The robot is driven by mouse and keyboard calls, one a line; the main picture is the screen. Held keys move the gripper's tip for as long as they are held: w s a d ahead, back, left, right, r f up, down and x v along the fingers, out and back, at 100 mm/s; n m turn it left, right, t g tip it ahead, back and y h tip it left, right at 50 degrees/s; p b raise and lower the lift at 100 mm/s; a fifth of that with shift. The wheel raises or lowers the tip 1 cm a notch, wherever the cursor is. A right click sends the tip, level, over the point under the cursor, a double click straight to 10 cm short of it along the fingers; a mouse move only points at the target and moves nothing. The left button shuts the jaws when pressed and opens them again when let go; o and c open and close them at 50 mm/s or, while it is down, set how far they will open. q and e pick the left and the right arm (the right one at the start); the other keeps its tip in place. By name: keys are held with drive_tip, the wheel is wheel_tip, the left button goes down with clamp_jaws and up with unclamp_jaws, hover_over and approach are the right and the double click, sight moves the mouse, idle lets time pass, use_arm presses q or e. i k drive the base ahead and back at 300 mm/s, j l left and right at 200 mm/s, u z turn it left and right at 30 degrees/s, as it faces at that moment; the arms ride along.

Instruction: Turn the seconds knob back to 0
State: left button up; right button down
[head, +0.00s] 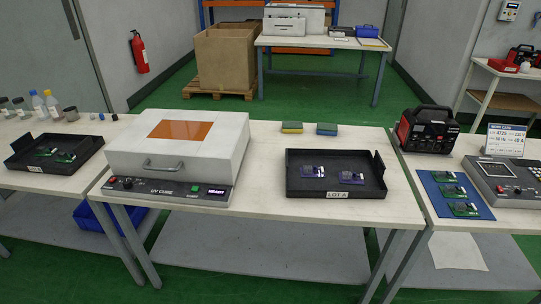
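A white UV cure box (178,150) with an orange window in its closed lid stands on the middle table. Its dark front panel (165,192) carries small red and dark round controls (127,184) at the left, a green button (194,188) and a lit "READY" display (216,191). A grey control unit (508,180) with a small red display and round controls stands at the far right. The knob markings are too small to read, so I cannot tell which is the seconds knob or where it points. Neither of my grippers is in view.
A black tray (336,193) marked "LOT A" holds two purple boards. Another black tray (75,169) holds green boards at the left. Two sponges (292,127) lie at the middle table's back. A blue mat (453,213) with green boards and a red-black machine (427,130) are at the right.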

sight(127, 184)
drive_tip(key=i+j, duration=0.55)
drive_tip(key=i+j+u, duration=0.1)
drive_tip(key=i+j, duration=0.4)
drive_tip(key=i, duration=0.15)
